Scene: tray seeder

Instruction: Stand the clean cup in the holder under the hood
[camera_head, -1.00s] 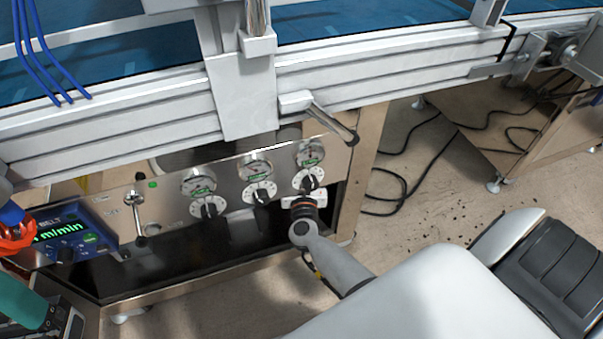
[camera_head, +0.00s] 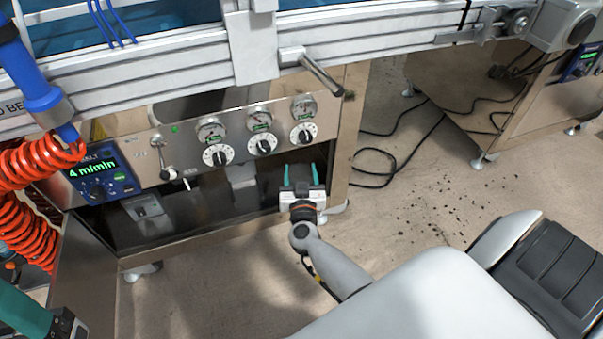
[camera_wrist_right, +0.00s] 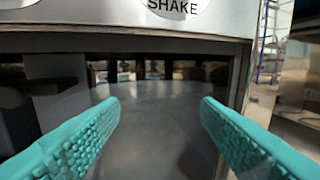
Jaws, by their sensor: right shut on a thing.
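My right gripper (camera_head: 301,176) shows in the head view with its two teal fingers pointing into the dark recess under the panel, near its right end. In the right wrist view the fingers (camera_wrist_right: 160,115) stand apart on both sides of a smooth dark-grey surface, which I take for the cup (camera_wrist_right: 160,125); its full outline does not show. A pale grey block (camera_head: 242,178) stands in the recess left of the gripper. I cannot tell if it is the holder. A teal and black part (camera_head: 28,312) at the lower left may be my left gripper, mostly cut off.
A steel panel (camera_head: 185,150) with gauges and knobs hangs above the recess. A steel post (camera_head: 348,150) bounds it at right. A small metal box (camera_head: 145,207) sits at left. Red coiled hoses (camera_head: 38,165) hang at far left. Black cables (camera_head: 385,175) lie on the floor to the right.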

